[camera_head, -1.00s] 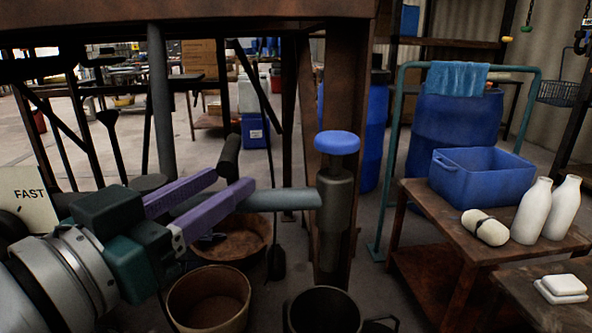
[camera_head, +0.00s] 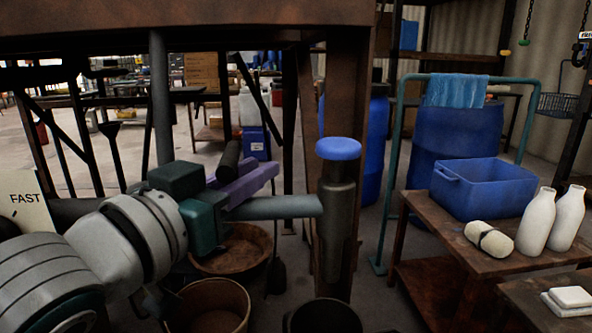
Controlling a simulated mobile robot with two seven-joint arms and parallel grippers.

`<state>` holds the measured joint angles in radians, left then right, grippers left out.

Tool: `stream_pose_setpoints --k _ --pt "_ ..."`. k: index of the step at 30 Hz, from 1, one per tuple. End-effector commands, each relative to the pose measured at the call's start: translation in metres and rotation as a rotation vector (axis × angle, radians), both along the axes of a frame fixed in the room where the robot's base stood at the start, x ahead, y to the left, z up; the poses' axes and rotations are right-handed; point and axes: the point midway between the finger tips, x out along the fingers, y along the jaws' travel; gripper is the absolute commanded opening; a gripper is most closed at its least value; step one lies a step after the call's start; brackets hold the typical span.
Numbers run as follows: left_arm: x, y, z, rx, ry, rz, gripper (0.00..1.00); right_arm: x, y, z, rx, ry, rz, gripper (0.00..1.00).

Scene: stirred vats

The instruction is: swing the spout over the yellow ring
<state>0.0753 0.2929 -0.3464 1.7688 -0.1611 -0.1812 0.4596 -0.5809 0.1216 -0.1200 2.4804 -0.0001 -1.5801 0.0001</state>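The spout (camera_head: 283,207) is a grey-teal pipe running level to the left from a dark upright post (camera_head: 337,235) with a blue cap (camera_head: 338,148). A short black grip (camera_head: 228,161) stands tilted near its left end. My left gripper (camera_head: 254,180), with purple fingers, is at this end of the pipe, with the black grip beside or between its fingers. The fingers overlap in this view, so their gap is hidden. The pipe's left end is covered by my gripper. I cannot pick out a clearly yellow ring. My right gripper is out of view.
Below the spout are a brown bowl (camera_head: 262,236), a tan bucket (camera_head: 243,291) and a dark pot (camera_head: 290,325). A rusty beam (camera_head: 180,18) crosses above. At right, a table holds a blue crate (camera_head: 480,190) and white bottles (camera_head: 537,220).

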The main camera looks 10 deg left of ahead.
Motion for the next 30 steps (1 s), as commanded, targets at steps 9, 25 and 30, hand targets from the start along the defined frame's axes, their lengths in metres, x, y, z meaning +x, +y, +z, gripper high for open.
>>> stream_pose_setpoints --k 9,25,30 --pt "-0.0002 0.0001 -0.0001 0.0 0.0 0.0 0.0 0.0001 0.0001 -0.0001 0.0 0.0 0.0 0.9" --pt "-0.0002 0.0 -0.0001 0.0 0.0 0.0 0.0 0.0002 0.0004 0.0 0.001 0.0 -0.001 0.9" --pt "-0.0002 0.0 -0.0001 0.0 0.0 0.0 0.0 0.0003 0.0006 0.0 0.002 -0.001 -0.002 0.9"
